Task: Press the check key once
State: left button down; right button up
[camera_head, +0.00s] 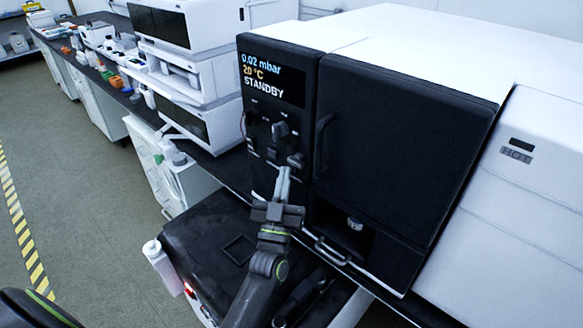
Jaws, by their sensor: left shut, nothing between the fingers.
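The black control panel (278,165) is on the front of the instrument. Its display (272,78) reads 0.02 mbar, 20 °C and STANDBY. Below the display are several small knobs and keys, among them a grey knob (280,130) and a lower one (295,160). Their labels are too small to read, so I cannot tell which is the check key. My left gripper (284,172) is shut and empty, its fingertips pointing up at the lower part of the panel, just below the controls. I cannot tell whether they touch it. My right gripper is not in view.
A dark door with a handle (323,143) is right of the panel. A white unit marked HOT (517,154) stands farther right. Stacked white instruments (190,75) stand to the left on the bench. A white bottle (160,265) is at lower left. The floor at left is clear.

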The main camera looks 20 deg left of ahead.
pick_arm(q)
jog(key=shift+w, duration=0.2)
jog(key=shift+s, duration=0.1)
dwell(0.4)
jog(key=shift+s+a, duration=0.2)
jog(key=shift+s, duration=0.45)
jog(key=s, duration=0.1)
jog(key=s+a+p, duration=0.1)
jog(key=s, duration=0.2)
jog(key=shift+s+a+p, duration=0.3)
jog(key=shift+s+p, duration=0.05)
jog(key=shift+p, duration=0.05)
dwell(0.6)
